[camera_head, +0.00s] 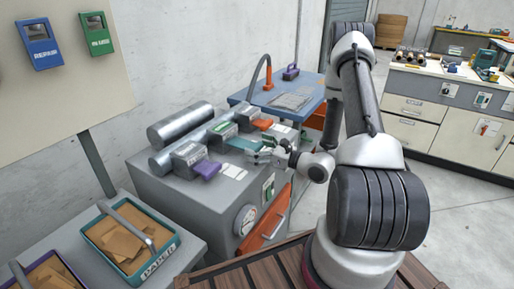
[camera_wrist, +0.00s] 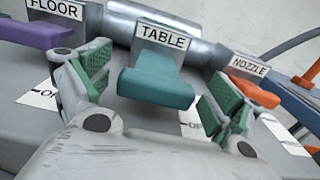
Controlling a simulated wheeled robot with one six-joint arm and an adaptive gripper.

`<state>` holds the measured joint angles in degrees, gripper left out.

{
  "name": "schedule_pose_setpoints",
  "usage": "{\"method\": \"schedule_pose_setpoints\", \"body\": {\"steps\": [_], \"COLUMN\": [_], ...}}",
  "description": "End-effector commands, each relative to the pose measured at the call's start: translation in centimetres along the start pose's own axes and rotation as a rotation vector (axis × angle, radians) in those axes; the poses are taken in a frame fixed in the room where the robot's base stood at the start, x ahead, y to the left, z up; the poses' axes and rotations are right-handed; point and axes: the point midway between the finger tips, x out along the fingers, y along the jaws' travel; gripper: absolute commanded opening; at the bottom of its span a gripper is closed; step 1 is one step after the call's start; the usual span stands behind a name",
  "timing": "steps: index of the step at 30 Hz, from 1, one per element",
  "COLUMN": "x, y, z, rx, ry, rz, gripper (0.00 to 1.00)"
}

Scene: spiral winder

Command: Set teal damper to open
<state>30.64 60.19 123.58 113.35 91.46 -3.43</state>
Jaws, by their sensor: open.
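The teal damper (camera_wrist: 155,82) is a flat teal handle under a grey block labelled TABLE, in the middle of the wrist view. In the head view the teal damper (camera_head: 240,144) lies between a purple and an orange handle on the grey machine. My gripper (camera_wrist: 158,88) is open, with one green-padded finger on each side of the teal handle. A gap shows between the handle and each finger. In the head view my gripper (camera_head: 270,153) is at the handle's right end. White cards (camera_wrist: 190,125) lie on the machine's top; their lettering is partly hidden by my fingers.
The purple FLOOR handle (camera_wrist: 38,36) is close to my left finger, and the orange NOZZLE handle (camera_wrist: 253,92) close to my right. A metal pipe (camera_wrist: 180,38) runs behind. A blue table (camera_head: 300,82) stands beyond the machine; paper bins (camera_head: 172,250) are at front left.

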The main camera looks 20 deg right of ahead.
Motion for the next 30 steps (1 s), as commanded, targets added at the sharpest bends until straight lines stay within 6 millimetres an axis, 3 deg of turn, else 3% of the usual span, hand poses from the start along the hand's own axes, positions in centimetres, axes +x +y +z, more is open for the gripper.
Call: {"method": "schedule_pose_setpoints", "body": {"steps": [5,8,21,30], "x": [-0.4,-1.6,-10.6,-12.1], "y": [-0.1,-0.1,-0.1,0.0], "z": [0.0,0.0,0.0,0.0], "rx": [0.0,0.0,0.001,0.0], "ry": [0.0,0.0,0.0,0.0], "rz": [-0.001,-0.003,-0.004,0.0], "gripper": [0.93,0.93,0.93,0.93]}}
